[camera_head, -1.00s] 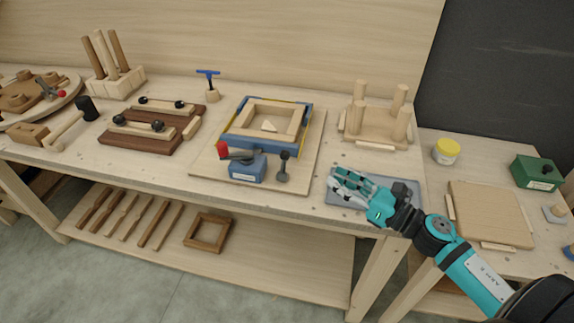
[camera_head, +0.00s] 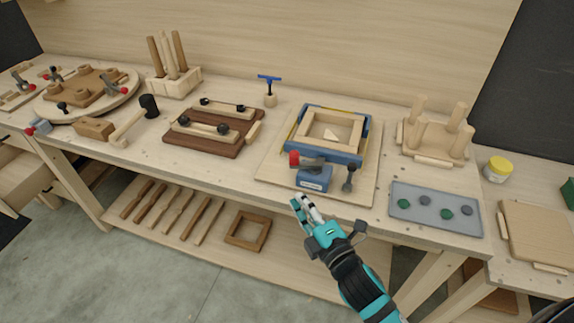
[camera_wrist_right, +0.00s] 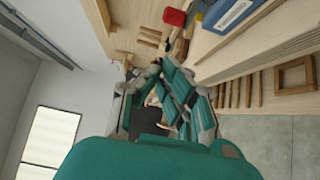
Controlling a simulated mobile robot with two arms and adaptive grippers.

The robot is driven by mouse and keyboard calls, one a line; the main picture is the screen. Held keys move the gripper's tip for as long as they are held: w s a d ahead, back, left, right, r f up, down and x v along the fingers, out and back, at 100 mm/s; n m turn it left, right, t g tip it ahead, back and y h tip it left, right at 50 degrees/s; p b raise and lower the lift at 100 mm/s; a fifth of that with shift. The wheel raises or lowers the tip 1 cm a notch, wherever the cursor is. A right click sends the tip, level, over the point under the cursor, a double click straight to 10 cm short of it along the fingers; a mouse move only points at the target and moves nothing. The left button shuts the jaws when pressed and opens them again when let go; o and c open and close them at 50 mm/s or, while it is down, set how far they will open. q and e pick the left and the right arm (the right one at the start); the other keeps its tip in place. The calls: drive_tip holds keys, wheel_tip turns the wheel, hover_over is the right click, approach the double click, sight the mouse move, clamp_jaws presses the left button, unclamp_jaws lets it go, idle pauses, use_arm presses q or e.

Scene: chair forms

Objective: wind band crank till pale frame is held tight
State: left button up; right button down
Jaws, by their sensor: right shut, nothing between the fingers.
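The pale square frame (camera_head: 352,129) lies inside a blue holder with a yellow band (camera_head: 369,125) on a wooden board. A small pale triangular block sits inside the frame. The band crank, with a red knob (camera_head: 294,158) on a dark arm, sits on a blue box (camera_head: 313,180) at the holder's front. The red knob also shows at the top of the right wrist view (camera_wrist_right: 174,17). My right gripper (camera_head: 303,204) is shut and empty, in front of the table edge, just below and apart from the crank. My left gripper is not in view.
A dark upright clamp (camera_head: 349,179) stands right of the blue box. A grey tray (camera_head: 436,226) with green and grey discs lies to the right. A pegged wooden stand (camera_head: 436,142) is behind it. A brown clamping fixture (camera_head: 200,148) is to the left.

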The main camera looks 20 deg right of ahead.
drive_tip(key=d+p+x, duration=0.2)
drive_tip(key=p+x, duration=0.1)
drive_tip(key=x, duration=0.7)
drive_tip(key=shift+w+d, duration=0.2)
drive_tip(key=shift+w, duration=0.4)
drive_tip(key=shift+w+a+m+h+b, duration=0.25)
drive_tip(key=shift+w+m+h+b, duration=0.35)
drive_tip(key=shift+w+h+b, duration=0.4)
drive_tip(key=shift+s, duration=0.15)
